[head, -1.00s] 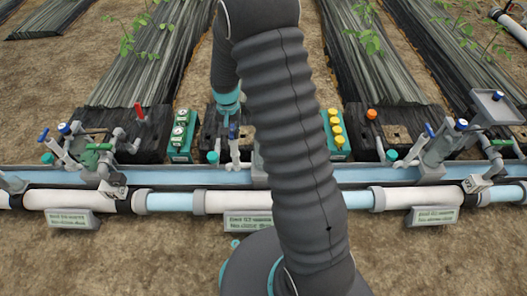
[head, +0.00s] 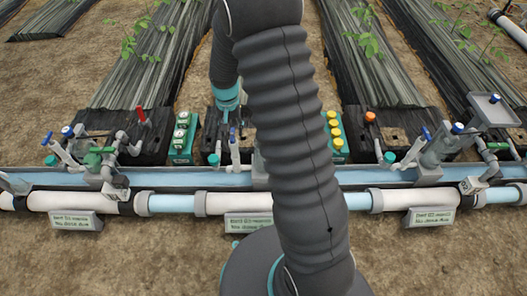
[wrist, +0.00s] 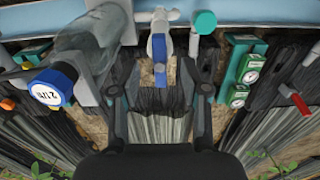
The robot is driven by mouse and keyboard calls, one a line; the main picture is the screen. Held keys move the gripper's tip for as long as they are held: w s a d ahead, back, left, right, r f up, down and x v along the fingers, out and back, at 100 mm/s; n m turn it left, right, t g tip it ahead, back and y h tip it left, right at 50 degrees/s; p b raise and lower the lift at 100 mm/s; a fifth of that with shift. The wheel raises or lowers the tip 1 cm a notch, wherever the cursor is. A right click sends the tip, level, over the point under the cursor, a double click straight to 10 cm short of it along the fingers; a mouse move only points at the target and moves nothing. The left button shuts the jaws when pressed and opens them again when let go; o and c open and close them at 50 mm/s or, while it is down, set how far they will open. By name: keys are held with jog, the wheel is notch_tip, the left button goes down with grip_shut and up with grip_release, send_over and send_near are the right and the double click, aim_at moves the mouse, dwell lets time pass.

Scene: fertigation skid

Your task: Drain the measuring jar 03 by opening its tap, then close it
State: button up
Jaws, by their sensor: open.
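In the wrist view a white tap with a blue lever (wrist: 161,50) stands between the tips of my open gripper (wrist: 158,78). The fingers lie on either side of the lever's end, and I see no contact. A clear measuring jar (wrist: 103,38) with a blue cap (wrist: 52,86) is beside it on the left. The cap's marking is too small to read surely. In the head view the blue lever (head: 232,136) shows just below my gripper's wrist, whose fingers (head: 226,115) are hardly visible. My arm hides the jar there.
A teal knob (wrist: 205,22) stands close to the right of the lever. A green box with gauges (wrist: 246,75) is farther right, and a red lever (wrist: 295,98) beyond it. Similar tap stations stand at left (head: 90,158) and right (head: 440,150) along the pipe (head: 330,202).

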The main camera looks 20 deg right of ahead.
notch_tip(320, 180, up, 6)
jog(key=p, duration=0.3)
jog(key=shift+r, duration=0.25)
jog(key=shift+r, duration=0.1)
